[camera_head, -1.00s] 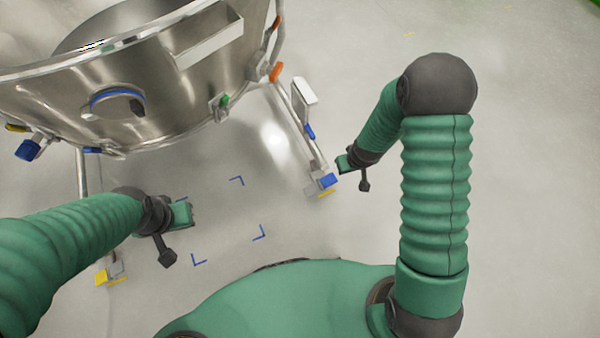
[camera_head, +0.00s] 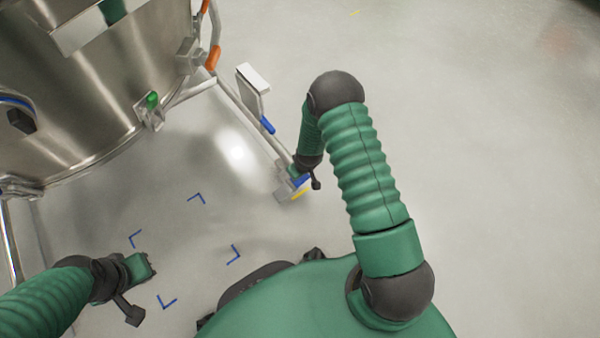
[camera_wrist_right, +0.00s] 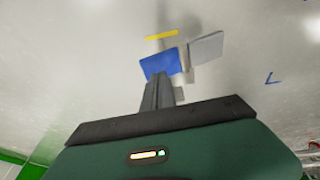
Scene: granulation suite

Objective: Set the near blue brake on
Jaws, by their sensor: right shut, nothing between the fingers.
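The near blue brake pedal (camera_head: 303,181) is at the foot of the vessel frame's near right leg. In the right wrist view the blue pedal (camera_wrist_right: 160,63) is a flat plate beside a grey pad (camera_wrist_right: 206,48) and a yellow strip (camera_wrist_right: 161,36). My right gripper (camera_head: 296,171) is at the pedal in the head view. Its shut, empty fingers (camera_wrist_right: 158,88) overlap the pedal's lower edge in the wrist view; I cannot tell whether they touch it. My left gripper (camera_head: 148,266) is low over the floor at left, away from the pedal; its fingers are unclear.
The steel vessel (camera_head: 100,90) fills the upper left, with a green-knobbed clamp (camera_head: 151,105) and orange grips (camera_head: 212,57). A grey-white plate (camera_head: 253,78) and a blue handle (camera_head: 267,125) are on the frame leg. Blue corner marks (camera_head: 197,198) lie on the floor. Floor at right is clear.

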